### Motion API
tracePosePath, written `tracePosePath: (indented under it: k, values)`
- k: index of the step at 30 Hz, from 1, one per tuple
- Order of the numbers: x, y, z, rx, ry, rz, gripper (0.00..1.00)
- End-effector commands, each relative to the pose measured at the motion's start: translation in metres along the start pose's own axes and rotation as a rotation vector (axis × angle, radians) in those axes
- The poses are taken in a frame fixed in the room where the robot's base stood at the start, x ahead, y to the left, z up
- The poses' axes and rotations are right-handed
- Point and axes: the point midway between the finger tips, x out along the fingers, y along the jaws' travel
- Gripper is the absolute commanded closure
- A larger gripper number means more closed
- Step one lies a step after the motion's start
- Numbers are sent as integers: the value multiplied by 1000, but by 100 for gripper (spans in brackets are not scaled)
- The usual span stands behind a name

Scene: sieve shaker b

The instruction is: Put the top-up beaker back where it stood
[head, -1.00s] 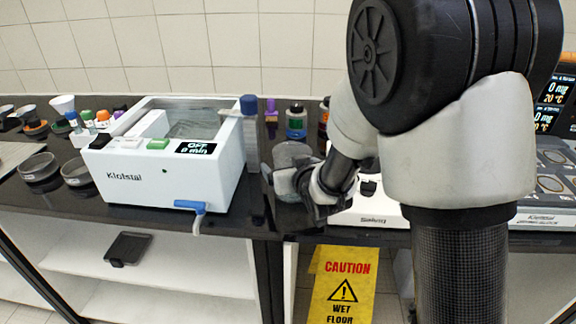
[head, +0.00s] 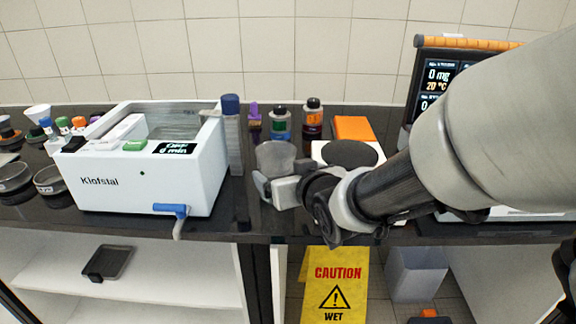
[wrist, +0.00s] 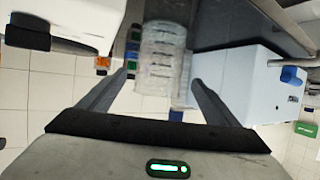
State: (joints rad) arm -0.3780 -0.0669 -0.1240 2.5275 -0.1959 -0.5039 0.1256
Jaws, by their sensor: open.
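The top-up beaker (head: 275,158), a clear greyish cup with dark graduation marks, is upright on the black counter, just right of the white water bath (head: 135,190). In the wrist view the beaker (wrist: 158,62) shows between my two fingers, with gaps visible on both sides. My gripper (head: 272,188) is open at the beaker's near side, low over the counter. The gripper also shows in the wrist view (wrist: 160,82). The beaker's lower part is hidden behind my fingers in the head view.
A blue-capped cylinder (head: 231,135) stands close left of the beaker. Small bottles (head: 280,124) stand behind it. A white device with a dark round plate (head: 350,153) is to the right, partly behind my arm. A yellow caution sign (head: 336,290) stands below the counter.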

Motion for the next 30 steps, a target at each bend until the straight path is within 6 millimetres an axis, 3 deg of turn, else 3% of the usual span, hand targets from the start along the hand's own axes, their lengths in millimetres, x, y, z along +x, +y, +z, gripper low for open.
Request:
tracePosePath:
  k: [6, 10, 14, 16, 22, 25, 30]
  values:
    - [-9, 2, 2, 1, -3, 7, 16]
    - [-30, 24, 4, 21, -72, 65, 16]
    - [-80, 59, 20, 76, -232, 165, 16]
    - [-115, 70, 34, 114, -334, 210, 16]
    - [-204, 70, 73, 208, -576, 270, 16]
    - [-229, 64, 85, 234, -645, 274, 16]
    - [-241, 60, 91, 245, -681, 273, 16]
